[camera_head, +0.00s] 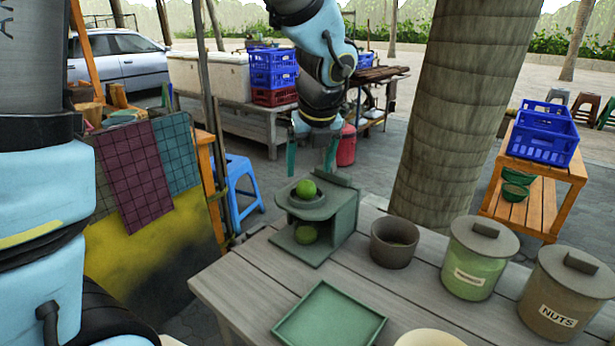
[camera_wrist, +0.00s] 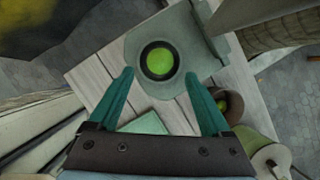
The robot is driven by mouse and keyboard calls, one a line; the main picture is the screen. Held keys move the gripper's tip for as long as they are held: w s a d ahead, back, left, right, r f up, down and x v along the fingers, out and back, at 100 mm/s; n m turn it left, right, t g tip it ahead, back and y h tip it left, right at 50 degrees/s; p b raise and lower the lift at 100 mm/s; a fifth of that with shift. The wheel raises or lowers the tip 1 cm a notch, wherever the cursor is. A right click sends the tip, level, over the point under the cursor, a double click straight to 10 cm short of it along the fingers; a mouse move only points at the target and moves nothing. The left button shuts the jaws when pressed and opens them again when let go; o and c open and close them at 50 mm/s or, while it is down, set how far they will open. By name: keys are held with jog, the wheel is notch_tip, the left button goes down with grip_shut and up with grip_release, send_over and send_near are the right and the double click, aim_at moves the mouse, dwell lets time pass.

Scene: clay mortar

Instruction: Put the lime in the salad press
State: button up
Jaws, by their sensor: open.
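The salad press (camera_head: 333,222) is a grey-green stand on the wooden table, with a round ringed opening on top. A lime (camera_head: 306,189) sits in that opening; in the wrist view the lime (camera_wrist: 159,62) shows inside the dark ring.
A square green tray (camera_head: 330,318) lies in front of the press. A brown pot (camera_head: 394,242), a green lidded jar (camera_head: 475,262) and a NUTS jar (camera_head: 565,295) stand to the right. A thick tree trunk (camera_head: 455,110) rises behind the table.

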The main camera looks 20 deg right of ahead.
jog(key=v, duration=0.6)
jog(key=a+f+m+g, duration=0.1)
jog(key=a+f+m, duration=0.3)
jog(key=a+m, duration=0.5)
jog(key=a+f+m+g, duration=0.1)
jog(key=a+f+m, duration=0.3)
jog(key=a+m, duration=0.6)
jog(key=w+a+f+m+g, duration=0.1)
jog(key=a+f+m, duration=0.3)
jog(key=a+m, duration=0.6)
jog(key=m, duration=0.6)
jog(key=shift+a+m, duration=0.25)
jog(key=shift+m, duration=0.05)
